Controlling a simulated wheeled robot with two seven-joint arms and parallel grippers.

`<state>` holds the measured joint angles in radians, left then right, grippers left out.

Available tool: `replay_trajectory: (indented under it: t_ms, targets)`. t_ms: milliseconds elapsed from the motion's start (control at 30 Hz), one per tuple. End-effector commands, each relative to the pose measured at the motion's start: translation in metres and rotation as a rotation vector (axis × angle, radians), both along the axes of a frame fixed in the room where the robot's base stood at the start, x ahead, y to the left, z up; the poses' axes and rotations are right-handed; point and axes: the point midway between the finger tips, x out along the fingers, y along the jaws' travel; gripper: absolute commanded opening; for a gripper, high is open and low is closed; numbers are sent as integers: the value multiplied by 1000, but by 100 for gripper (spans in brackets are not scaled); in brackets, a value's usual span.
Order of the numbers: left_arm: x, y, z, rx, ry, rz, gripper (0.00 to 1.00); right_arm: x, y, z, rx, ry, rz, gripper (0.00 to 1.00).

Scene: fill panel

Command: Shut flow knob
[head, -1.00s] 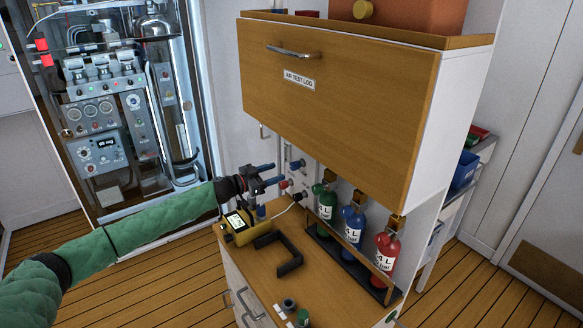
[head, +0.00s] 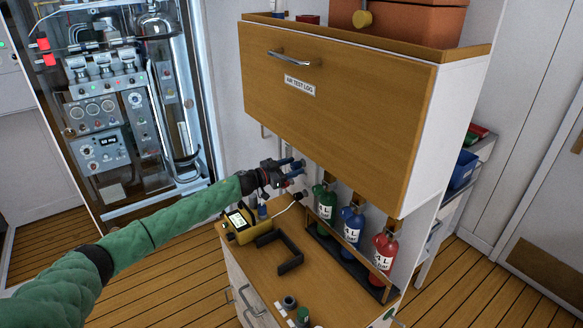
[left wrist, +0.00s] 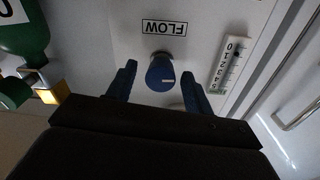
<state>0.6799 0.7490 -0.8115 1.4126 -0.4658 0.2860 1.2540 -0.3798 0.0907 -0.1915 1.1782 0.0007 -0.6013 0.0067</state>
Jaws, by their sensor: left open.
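The flow knob (left wrist: 161,74) is a round blue knob with a white mark, on a pale panel (left wrist: 125,25) beside a FLOW label (left wrist: 164,27) that appears upside down in the left wrist view. My left gripper (left wrist: 145,80) is open, with one blue finger on each side of the knob and gaps between. In the head view my left gripper (head: 296,170) is at the panel under the wooden cabinet and hides the knob. I cannot tell whether a finger touches it. My right gripper is not in view.
A scale gauge (left wrist: 231,64) is on the panel near the knob. Green (head: 325,203), blue (head: 353,225) and red (head: 384,250) bottles stand in a rack to the right. A yellow meter (head: 243,226) sits on the counter below. The wooden cabinet front (head: 330,110) overhangs.

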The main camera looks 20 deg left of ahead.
Motion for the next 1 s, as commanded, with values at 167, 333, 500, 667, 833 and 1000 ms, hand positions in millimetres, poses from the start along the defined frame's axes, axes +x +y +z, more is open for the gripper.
replay_trajectory:
  t_ms: [167,333,500,667,833,1000]
  targets:
    - [0,0,0,0,0,0,28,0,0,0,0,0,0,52]
    - [0,0,0,0,0,0,7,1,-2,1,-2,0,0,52]
    - [0,0,0,10,-9,0,7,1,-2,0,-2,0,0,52]
    - [0,0,1,50,-39,0,7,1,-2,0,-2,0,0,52]
    - [0,0,1,132,-104,0,7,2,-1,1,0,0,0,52]
    - [0,0,0,250,-196,-1,7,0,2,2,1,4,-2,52]
